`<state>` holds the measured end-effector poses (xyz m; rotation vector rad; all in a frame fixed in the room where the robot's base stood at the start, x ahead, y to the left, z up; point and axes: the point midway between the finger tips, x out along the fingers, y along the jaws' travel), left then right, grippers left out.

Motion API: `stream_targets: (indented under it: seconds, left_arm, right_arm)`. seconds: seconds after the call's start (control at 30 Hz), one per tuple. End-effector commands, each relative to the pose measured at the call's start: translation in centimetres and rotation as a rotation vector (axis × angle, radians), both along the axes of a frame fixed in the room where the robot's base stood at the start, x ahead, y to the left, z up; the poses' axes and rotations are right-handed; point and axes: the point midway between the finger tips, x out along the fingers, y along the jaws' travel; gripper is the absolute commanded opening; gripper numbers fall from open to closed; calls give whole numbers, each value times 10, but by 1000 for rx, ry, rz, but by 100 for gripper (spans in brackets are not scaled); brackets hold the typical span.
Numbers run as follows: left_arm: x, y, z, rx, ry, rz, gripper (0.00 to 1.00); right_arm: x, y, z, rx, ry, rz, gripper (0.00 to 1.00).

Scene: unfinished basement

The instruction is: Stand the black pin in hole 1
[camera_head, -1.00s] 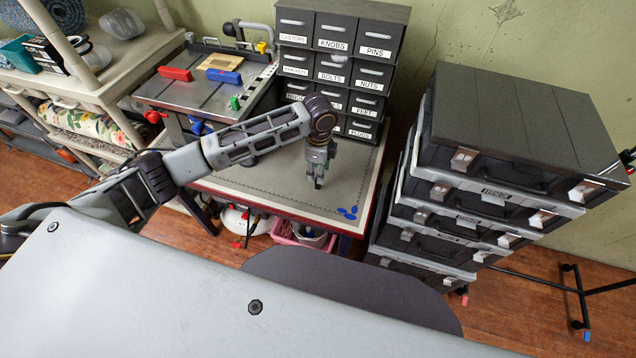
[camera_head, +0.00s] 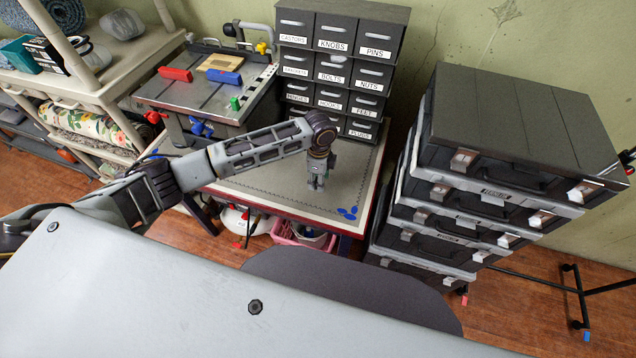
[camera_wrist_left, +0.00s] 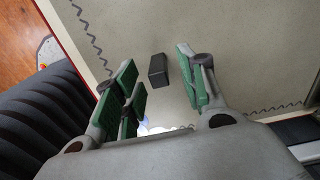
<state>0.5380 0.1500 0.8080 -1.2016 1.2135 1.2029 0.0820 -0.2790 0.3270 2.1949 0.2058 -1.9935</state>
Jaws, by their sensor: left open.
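The black pin (camera_wrist_left: 158,70) shows in the left wrist view as a small dark block on the grey mat. My left gripper (camera_wrist_left: 160,64) is open, with its green-padded fingers on either side of the pin and gaps between them and it. In the head view my left gripper (camera_head: 317,184) points down over the right part of the worktable; the pin cannot be made out there. I cannot make out hole 1 in either view. My right gripper is not in view.
Blue pieces (camera_head: 347,212) lie near the front right corner of the worktable mat (camera_head: 262,185). A grey bench (camera_head: 205,95) with red, blue and green parts stands left. A labelled drawer cabinet (camera_head: 340,60) stands behind, and stacked black cases (camera_head: 510,130) stand right.

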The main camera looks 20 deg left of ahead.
Motion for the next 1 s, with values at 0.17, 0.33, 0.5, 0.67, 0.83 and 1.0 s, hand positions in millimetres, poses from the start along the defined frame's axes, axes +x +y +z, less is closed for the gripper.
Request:
stream_targets:
  seconds: [0.17,0.33,0.5,0.67,0.83,1.0]
  left_arm:
    - [0,0,-7,0,-1,-1,41]
    - [0,0,-7,0,-1,-1,41]
    - [0,0,-7,0,0,-1,41]
    - [0,0,-7,0,0,-1,31]
    - [0,0,-7,0,0,-1,9]
    - [0,0,-7,0,0,-1,3]
  right_arm:
    - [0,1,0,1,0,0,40]
    - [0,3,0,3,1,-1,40]
    - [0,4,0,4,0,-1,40]
    - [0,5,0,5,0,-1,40]
    - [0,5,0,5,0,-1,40]
    - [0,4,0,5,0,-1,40]
